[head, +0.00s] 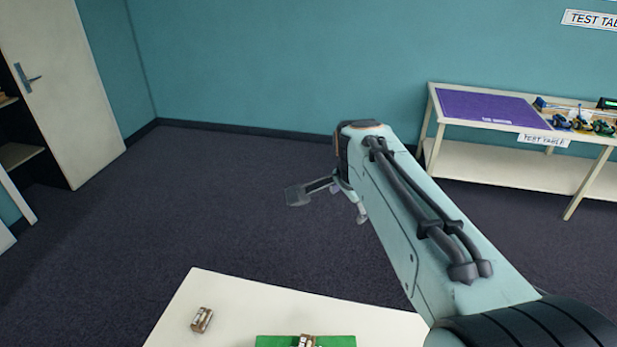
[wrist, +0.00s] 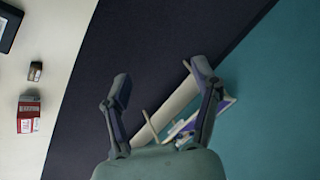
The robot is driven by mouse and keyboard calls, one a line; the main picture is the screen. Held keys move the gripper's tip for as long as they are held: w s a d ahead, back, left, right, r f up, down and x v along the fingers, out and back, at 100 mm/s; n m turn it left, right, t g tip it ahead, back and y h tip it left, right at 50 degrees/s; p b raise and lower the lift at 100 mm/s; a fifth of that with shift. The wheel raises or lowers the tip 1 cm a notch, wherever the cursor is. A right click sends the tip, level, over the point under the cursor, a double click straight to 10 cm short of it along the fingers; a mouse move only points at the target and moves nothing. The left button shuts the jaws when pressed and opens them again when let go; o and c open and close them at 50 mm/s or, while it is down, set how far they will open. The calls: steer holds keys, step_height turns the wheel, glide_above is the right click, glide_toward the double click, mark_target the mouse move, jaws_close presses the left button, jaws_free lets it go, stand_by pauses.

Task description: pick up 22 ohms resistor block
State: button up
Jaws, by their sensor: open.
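A small brown-and-white block (head: 201,319) lies on the near white table, left of a green board (head: 265,341). A second similar block (head: 305,341) is on the green board, cut off by the bottom edge of the head view. I cannot read a resistance value on either. My gripper (head: 330,204) is open and empty above the floor, beyond the near table. In the wrist view its fingers (wrist: 160,80) are spread with nothing between them. A small brown block (wrist: 35,71) shows there on a pale surface, well left of the fingers.
The wrist view also shows a red-and-white box (wrist: 28,115) and a dark-edged object (wrist: 8,28) on the pale surface. The near white table (head: 250,300) has bare room around the left block. A test table (head: 480,155) stands at the back right. Open floor lies between.

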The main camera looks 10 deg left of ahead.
steer(key=w+a+f+n, duration=0.1)
steer(key=w+a+f, duration=0.1)
steer(key=a+f, duration=0.5)
steer(key=n+g, duration=0.1)
steer(key=n, duration=0.6)
glide_above(200, 318)
steer(key=s, duration=0.2)
steer(key=shift+h, duration=0.3)
step_height(200, 318, down, 19)
steer(key=shift+a+r, duration=0.1)
steer(key=shift+a+f, duration=0.1)
steer(key=shift+f, duration=0.3)
steer(key=x, duration=0.5)
steer(key=shift+w+f, duration=0.1)
steer(key=shift+f, duration=0.25)
jaws_close()
